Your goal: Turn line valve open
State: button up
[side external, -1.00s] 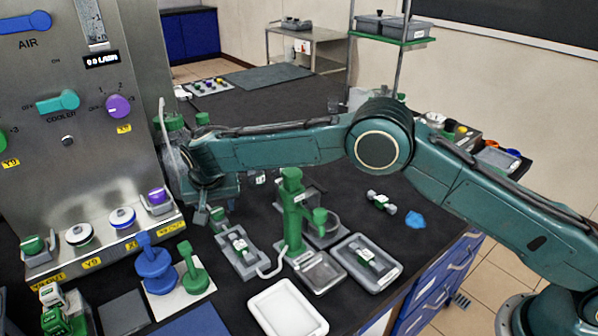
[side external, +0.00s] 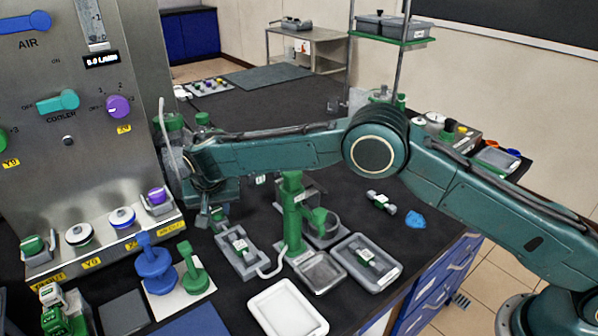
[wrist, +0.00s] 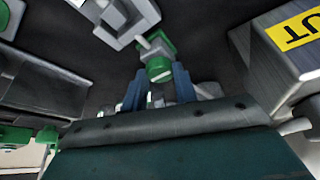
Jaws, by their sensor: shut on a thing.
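In the wrist view, a green round-ended valve part (wrist: 158,70) sits between the two blue-teal fingers of my gripper (wrist: 160,88). The fingers are closed in on it, and their exact contact is partly hidden by my gripper body. In the side view my gripper (side external: 204,217) points down low beside the steel panel, next to a small green and grey fitting (side external: 219,214). My wrist hides most of the valve there, so its handle angle cannot be told.
The steel panel (side external: 70,190) with knobs stands close on the left. A green stand (side external: 293,210), a grey tray (side external: 366,262) and a white tray (side external: 288,308) are to the right. A grey box with a yellow label (wrist: 296,30) is near my gripper.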

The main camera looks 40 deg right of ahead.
jog(key=n, duration=0.1)
jog(key=n+y, duration=0.1)
jog(key=n, duration=0.2)
jog(key=shift+d+y, duration=0.25)
jog(key=shift+y, duration=0.15)
jog(key=n+y, duration=0.1)
jog(key=n, duration=0.4)
jog(key=shift+d+y, duration=0.2)
jog(key=shift+y, duration=0.2)
jog(key=n, duration=0.2)
jog(key=n+g+y, duration=0.1)
jog(key=n, duration=0.1)
jog(key=shift+w+d+n, duration=0.1)
jog(key=shift+d+n, duration=0.1)
jog(key=shift+n, duration=0.1)
jog(key=shift+w+n+g+y, duration=0.1)
jog(key=shift+n+g+y, duration=0.25)
jog(key=shift+n, duration=0.75)
jog(key=shift+w+n+g+y, duration=0.1)
jog(key=shift+n+g+y, duration=0.25)
jog(key=shift+n, duration=0.75)
jog(key=o, duration=1)
jog(key=shift+c, duration=0.2)
